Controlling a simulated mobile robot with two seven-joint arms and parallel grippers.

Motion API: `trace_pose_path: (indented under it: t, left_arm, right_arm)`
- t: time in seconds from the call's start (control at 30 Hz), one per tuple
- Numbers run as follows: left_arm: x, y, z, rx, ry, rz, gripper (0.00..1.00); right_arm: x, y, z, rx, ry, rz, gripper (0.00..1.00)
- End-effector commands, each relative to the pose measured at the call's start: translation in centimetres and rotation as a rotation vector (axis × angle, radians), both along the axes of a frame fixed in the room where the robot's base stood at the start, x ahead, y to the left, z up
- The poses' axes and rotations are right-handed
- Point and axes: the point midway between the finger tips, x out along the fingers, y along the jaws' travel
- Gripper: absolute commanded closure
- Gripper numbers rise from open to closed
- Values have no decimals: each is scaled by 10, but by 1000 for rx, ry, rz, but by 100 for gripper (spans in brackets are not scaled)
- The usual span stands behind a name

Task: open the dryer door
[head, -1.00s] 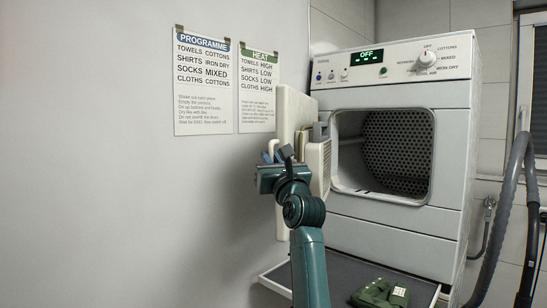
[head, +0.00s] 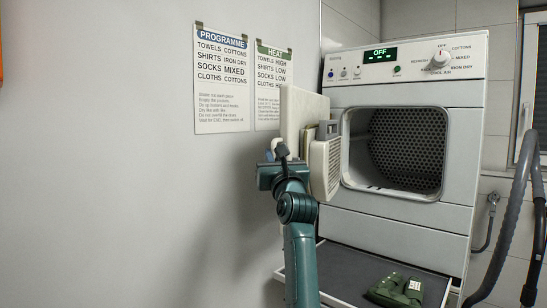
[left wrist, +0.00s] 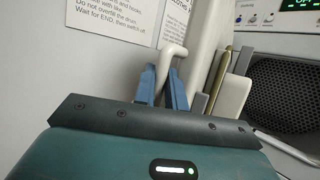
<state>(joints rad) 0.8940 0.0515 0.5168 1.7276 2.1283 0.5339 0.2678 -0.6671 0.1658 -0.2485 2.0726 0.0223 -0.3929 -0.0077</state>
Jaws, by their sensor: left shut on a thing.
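The dryer door (head: 300,112) stands swung wide open at the left of the dryer (head: 410,222), seen nearly edge-on, its inner side with a slotted cover (head: 326,168) facing the opening. My left gripper (head: 274,150) is at the door's outer side. In the left wrist view its blue fingers (left wrist: 163,88) are shut on the pale door handle (left wrist: 175,52). My arm hides part of the door's lower area. My right gripper is in neither view.
Two instruction sheets (head: 222,85) hang on the wall at left, close behind the door and gripper. A dark pull-out shelf (head: 345,272) below the dryer bears a green object (head: 397,290). A grey hose (head: 515,210) hangs at right.

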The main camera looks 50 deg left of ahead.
Motion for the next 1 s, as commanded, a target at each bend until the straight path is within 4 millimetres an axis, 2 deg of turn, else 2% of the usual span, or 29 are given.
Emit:
trace_pose_path:
  t: [0.27,0.3,0.4,0.73,0.9,0.97,1.0]
  left_arm:
    - [2,-2,3,6,-6,-7,100]
    - [2,-2,3,6,-5,-7,85]
    - [2,-2,2,6,-4,-7,79]
    - [1,-5,-1,3,-1,-8,79]
    - [-9,-23,-15,-2,0,-8,77]
    - [-15,-34,-22,-6,1,-8,57]
    - [-19,-41,-27,-9,-1,-9,36]
  right_arm:
    - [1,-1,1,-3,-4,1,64]
    - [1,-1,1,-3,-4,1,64]
    - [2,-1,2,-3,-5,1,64]
    - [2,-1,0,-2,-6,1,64]
    - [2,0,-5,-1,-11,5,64]
    - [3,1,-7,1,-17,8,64]
    - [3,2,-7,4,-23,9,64]
